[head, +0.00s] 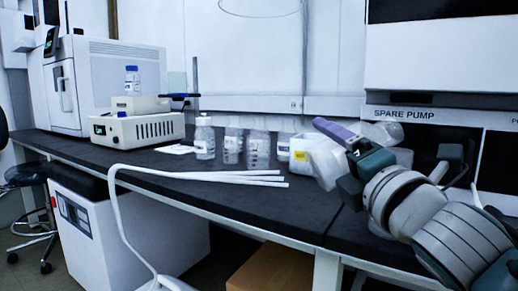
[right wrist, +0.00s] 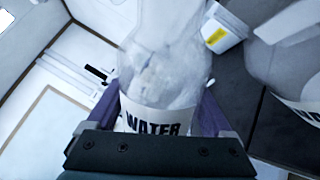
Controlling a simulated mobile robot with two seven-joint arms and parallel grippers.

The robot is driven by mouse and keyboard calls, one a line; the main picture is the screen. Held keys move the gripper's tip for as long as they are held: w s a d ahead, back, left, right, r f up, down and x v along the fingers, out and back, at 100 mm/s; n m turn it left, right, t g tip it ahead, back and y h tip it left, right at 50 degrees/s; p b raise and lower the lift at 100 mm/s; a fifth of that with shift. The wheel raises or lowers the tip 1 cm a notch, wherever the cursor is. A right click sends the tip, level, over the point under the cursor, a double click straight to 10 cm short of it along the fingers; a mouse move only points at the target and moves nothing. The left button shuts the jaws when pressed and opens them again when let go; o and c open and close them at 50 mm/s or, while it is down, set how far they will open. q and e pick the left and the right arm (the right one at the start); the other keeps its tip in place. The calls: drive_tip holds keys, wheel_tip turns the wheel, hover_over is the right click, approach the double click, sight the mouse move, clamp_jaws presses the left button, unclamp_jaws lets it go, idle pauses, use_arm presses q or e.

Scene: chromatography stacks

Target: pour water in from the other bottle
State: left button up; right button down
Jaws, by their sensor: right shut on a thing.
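My right gripper (head: 336,138) is at the right of the bench in the head view, with one purple finger showing. In the right wrist view its purple fingers (right wrist: 160,105) are shut on a clear bottle labelled WATER (right wrist: 155,75). In the head view a translucent tilted bottle (head: 325,161) shows below the finger and appears to be the held one. Another clear bottle with a white label (right wrist: 285,65) is at the right of the wrist view, apart from the held one. The water level is too blurred to tell. My left gripper is not in view.
A white-capped bottle (head: 204,139) and two clear bottles (head: 233,146), (head: 259,150) stand along the back of the bench. A white tub with a yellow label (head: 298,148) is beside the held bottle. White tubes (head: 215,177) lie across the front. The dark benchtop (head: 290,205) is clear right of them.

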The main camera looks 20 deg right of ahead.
drive_tip(key=shift+r+m, duration=0.3)
drive_tip(key=shift+r, duration=0.05)
drive_tip(key=shift+r+m, duration=0.3)
drive_tip(key=shift+m, duration=0.3)
drive_tip(key=shift+p, duration=0.3)
drive_tip(key=shift+r+m+h+p, duration=0.35)
drive_tip(key=shift+r+m+h, duration=0.1)
drive_tip(key=shift+m, duration=0.15)
drive_tip(key=shift+r, duration=0.1)
idle(0.4)
idle(0.5)
drive_tip(key=shift+r+m+p, duration=0.1)
drive_tip(key=shift+m+p, duration=0.2)
idle(0.8)
